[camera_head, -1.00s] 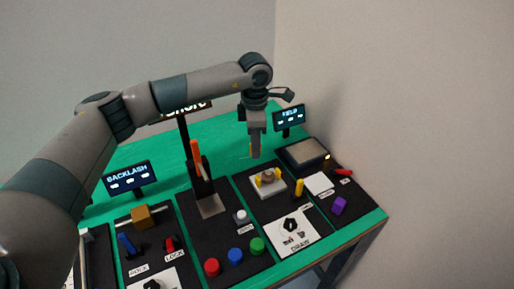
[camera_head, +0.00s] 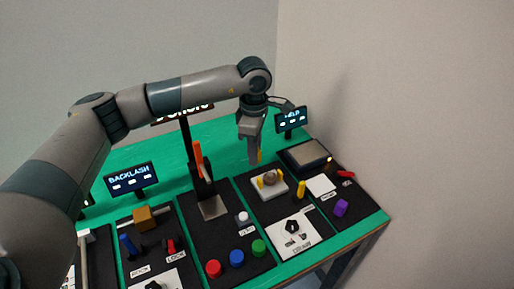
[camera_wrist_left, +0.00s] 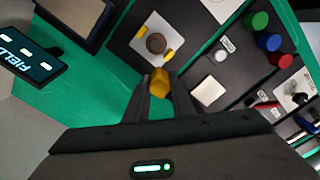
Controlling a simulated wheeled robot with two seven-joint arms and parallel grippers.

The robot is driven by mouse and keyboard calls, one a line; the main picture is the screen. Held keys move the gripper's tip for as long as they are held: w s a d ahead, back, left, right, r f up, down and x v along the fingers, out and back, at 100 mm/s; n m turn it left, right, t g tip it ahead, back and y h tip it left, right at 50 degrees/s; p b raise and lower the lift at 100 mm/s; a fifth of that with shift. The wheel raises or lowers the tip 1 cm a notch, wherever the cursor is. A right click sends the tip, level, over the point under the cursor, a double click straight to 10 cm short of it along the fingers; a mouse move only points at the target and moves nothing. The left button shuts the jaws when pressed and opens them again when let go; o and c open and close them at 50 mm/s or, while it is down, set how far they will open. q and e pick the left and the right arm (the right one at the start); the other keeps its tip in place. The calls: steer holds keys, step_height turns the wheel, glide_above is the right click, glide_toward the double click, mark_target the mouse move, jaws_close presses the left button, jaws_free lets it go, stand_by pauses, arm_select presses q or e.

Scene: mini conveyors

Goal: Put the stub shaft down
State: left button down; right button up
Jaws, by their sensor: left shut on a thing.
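My left gripper (camera_head: 255,158) hangs pointing down over the green table top, behind the white plate with the round hub. It is shut on a yellow piece, which I take to be the stub shaft (camera_head: 260,155). In the left wrist view the yellow shaft end (camera_wrist_left: 159,82) shows between the fingertips (camera_wrist_left: 152,95), and the fingers hide the rest. The shaft looks held above the table; I cannot tell its exact height. My right gripper is in neither view.
The white plate (camera_head: 259,189) carries a hub and yellow blocks. A yellow peg (camera_head: 301,188) stands beside it. A grey-topped tray (camera_head: 306,155) and a lit display (camera_head: 291,119) are to the right. An orange upright lever (camera_head: 198,158) stands left. Bare green table (camera_head: 228,150) lies between.

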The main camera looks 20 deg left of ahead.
arm_select(q)
steer(key=s+r+m, duration=0.2)
steer(key=s+m, duration=1.5)
steer(key=m, duration=0.2)
steer(key=shift+s+a+r, duration=0.15)
steer(key=shift+a, duration=0.15)
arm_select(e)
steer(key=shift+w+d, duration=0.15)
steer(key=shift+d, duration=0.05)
